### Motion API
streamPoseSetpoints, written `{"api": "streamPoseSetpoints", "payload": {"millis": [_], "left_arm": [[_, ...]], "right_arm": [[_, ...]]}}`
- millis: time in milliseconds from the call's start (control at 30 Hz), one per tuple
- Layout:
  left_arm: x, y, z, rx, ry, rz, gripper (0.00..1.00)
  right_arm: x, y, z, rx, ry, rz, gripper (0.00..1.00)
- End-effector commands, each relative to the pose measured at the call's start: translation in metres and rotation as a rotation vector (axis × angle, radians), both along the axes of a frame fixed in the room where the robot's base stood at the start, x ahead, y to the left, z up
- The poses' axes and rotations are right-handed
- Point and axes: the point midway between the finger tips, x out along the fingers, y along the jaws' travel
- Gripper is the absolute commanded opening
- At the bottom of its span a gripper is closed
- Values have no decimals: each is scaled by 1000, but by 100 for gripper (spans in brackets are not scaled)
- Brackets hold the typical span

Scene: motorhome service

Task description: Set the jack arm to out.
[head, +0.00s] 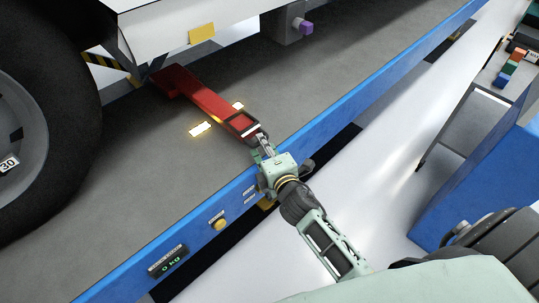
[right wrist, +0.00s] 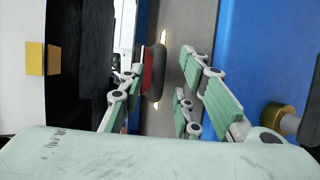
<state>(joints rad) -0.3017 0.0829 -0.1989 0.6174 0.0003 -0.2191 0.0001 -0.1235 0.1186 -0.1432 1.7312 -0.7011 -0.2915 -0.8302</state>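The red jack arm (head: 205,100) lies low over the grey platform and reaches from under the white vehicle body toward the blue edge. Its near end has a dark grip. My right gripper (head: 263,145) is at that near end. In the right wrist view the dark grip (right wrist: 156,74) shows between the spread fingers of my right gripper (right wrist: 161,70), with a gap on its right side. Whether the left finger touches it, I cannot tell. The gripper looks open. My left gripper is not in view.
A black tyre (head: 50,120) stands at the left. The blue platform edge (head: 350,115) carries a yellow button (head: 218,222) and a display reading 0 kg (head: 168,261). Lit marks (head: 201,129) flank the arm. A grey cart (head: 470,110) and blue block (head: 485,185) stand at right.

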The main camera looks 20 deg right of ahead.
Motion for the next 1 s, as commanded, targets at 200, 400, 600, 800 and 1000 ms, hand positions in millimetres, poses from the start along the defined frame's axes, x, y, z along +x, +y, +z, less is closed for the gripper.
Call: {"api": "streamPoseSetpoints", "payload": {"millis": [200,400,600,800,1000], "left_arm": [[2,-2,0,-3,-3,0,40],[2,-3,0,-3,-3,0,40],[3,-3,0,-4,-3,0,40],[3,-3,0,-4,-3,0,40],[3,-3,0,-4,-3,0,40]], "right_arm": [[-36,2,5,-1,4,0,31],[-76,3,12,1,5,-2,31],[-103,4,17,1,4,-2,31],[-114,5,20,-1,3,-2,31],[-114,5,20,-1,2,-2,31]]}}
